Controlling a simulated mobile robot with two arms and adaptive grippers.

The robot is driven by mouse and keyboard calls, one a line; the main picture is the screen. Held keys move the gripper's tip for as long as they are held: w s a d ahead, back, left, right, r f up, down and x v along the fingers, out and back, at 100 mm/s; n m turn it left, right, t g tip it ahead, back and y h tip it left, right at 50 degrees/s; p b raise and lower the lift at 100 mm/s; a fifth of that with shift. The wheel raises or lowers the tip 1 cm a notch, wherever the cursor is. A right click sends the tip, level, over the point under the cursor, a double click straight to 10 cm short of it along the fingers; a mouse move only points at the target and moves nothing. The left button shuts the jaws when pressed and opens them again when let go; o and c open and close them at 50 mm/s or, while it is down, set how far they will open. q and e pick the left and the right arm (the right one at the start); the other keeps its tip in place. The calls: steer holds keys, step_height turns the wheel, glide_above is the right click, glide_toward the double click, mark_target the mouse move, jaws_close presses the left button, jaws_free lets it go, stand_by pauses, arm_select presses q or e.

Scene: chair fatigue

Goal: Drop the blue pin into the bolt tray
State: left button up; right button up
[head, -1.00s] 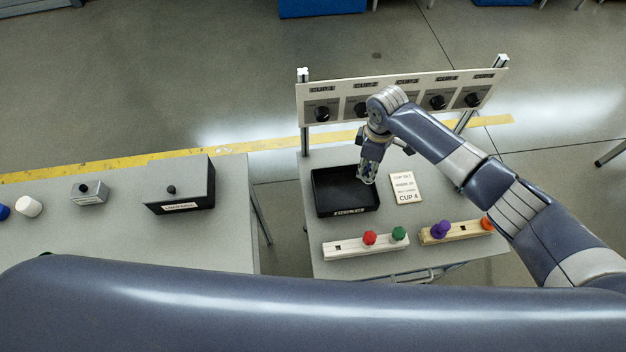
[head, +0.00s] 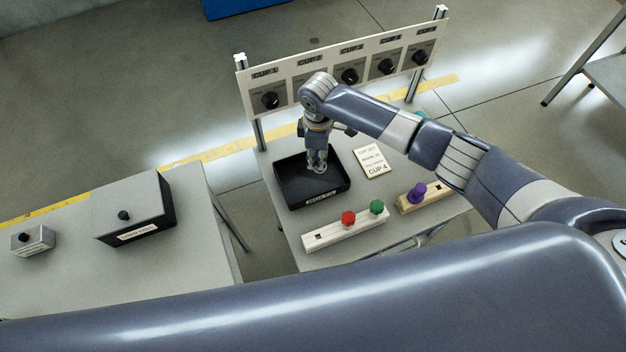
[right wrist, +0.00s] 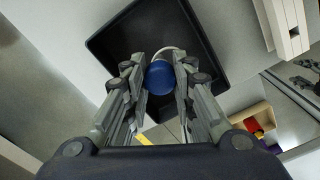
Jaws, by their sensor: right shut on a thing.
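The bolt tray (head: 290,193) is a shallow black tray with a labelled front edge on the small grey table. It also shows in the right wrist view (right wrist: 110,42). My right gripper (head: 317,168) points down over the tray in the head view. It is shut on the blue pin (right wrist: 159,77), whose round blue head shows between the fingers in the right wrist view, with the black tray behind it. The pin is hidden by the fingers in the head view. How high the pin is above the tray floor I cannot tell. My left gripper is not in view.
A card reading CUP 4 (head: 372,161) lies right of the tray. In front are a white rack (head: 325,236) with red and green pins and a wooden rack (head: 432,197) with a purple pin. A panel of dials (head: 310,78) stands behind. A black box (head: 140,215) is on the left table.

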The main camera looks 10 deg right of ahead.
steer(key=o, duration=1)
steer(key=shift+o, duration=0.2)
step_height(320, 180, up, 12)
steer(key=shift+f, duration=0.1)
